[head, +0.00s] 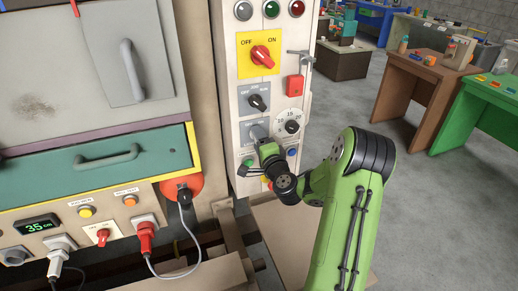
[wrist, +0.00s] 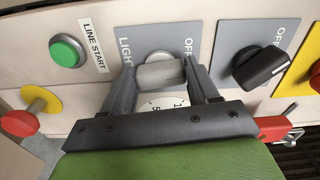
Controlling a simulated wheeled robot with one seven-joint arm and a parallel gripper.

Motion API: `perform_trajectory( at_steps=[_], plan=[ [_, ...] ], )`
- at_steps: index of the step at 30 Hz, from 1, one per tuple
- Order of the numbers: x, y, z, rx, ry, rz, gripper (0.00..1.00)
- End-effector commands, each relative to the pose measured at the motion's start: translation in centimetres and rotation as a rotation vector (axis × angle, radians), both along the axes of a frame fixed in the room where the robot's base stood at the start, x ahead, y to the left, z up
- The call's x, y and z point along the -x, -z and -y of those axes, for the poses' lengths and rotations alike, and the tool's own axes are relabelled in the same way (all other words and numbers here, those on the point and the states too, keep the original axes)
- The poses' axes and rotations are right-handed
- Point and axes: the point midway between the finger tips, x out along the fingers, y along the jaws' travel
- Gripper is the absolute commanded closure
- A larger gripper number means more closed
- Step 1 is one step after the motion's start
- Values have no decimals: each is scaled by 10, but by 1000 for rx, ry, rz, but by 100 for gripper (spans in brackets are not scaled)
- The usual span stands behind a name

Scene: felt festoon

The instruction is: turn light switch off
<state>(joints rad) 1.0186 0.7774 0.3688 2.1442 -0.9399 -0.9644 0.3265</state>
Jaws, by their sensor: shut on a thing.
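The light switch is a light grey rotary knob (wrist: 160,73) on a grey plate (wrist: 128,40) marked LIGHT and OFF in the wrist view. My gripper (wrist: 161,78) has one finger on each side of the knob and is shut on it. In the head view the grey plate (head: 247,128) sits low on the cream control panel (head: 226,62). My gripper (head: 259,139) reaches it from below right and hides most of the knob there. The gripper also covers part of a pale numbered disc (wrist: 176,101) in the wrist view.
A black rotary switch (wrist: 262,67) and a green LINE START button (wrist: 66,50) flank the plate. A red mushroom button (wrist: 20,122) is at the left. A red-yellow OFF/ON switch (head: 261,53) and a black dial (head: 292,127) are near my arm.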

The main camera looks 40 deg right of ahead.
Motion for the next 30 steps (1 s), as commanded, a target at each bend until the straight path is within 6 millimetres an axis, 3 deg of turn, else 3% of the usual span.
perform_trajectory(
  at_steps=[15,30],
  plan=[
    [0,6,0,341,-3,-94,71],
    [1,6,0,412,-3,-117,71]
  ],
)
